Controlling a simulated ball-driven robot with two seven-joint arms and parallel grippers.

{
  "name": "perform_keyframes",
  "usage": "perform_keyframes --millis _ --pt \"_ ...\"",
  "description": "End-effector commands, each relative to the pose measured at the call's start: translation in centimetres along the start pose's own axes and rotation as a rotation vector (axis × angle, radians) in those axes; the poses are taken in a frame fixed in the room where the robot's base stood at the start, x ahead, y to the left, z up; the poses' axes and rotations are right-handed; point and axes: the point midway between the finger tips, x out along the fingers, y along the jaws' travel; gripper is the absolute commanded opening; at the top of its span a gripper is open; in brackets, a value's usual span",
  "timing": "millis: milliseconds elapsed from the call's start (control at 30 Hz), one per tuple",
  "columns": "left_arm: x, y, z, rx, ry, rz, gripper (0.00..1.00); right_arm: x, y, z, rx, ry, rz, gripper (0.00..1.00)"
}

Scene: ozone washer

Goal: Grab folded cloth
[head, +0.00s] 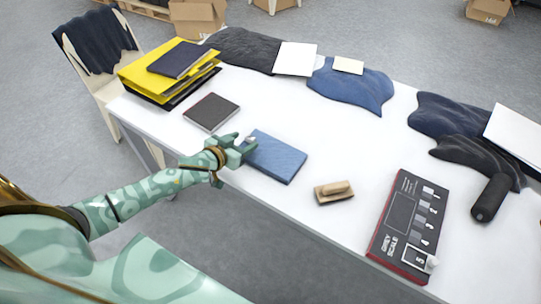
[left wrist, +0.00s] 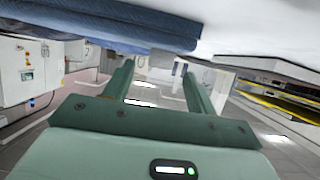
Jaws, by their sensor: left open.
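The folded cloth (head: 275,157) is a flat blue rectangle lying on the white table near its front edge. My left gripper (head: 243,146) is at the cloth's left edge in the head view, its fingers spread. In the left wrist view the cloth (left wrist: 120,25) crosses the upper left as a blue layered edge. My open left fingers (left wrist: 159,70) show below it with nothing between them. I cannot tell whether a finger touches the cloth. My right gripper is not in view.
The white table (head: 330,140) also holds a dark notebook (head: 211,112), yellow binders (head: 165,75), a wooden-handled brush or block (head: 333,192), a grey scale board (head: 405,225), and loose dark and blue garments (head: 350,85). Clear table lies right of the cloth.

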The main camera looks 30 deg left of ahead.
Motion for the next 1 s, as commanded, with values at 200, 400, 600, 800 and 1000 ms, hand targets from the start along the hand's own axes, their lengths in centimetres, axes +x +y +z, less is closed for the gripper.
perform_keyframes --millis 200,400,600,800,1000 --pt "2.7 0.0 0.2 0.000 -0.002 0.000 0.56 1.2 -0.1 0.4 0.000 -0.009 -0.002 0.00" --pt "2.8 0.0 0.0 0.000 -0.001 0.000 0.56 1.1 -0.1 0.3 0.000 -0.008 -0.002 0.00" --pt "2.8 0.0 0.0 0.000 -0.001 0.000 0.06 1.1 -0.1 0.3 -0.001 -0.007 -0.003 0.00" --pt "2.8 0.0 -0.1 -0.001 0.000 0.000 0.03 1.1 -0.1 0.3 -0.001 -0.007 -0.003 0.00" --pt "2.5 0.0 -0.8 0.000 0.001 0.000 0.03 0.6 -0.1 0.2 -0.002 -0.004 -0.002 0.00"
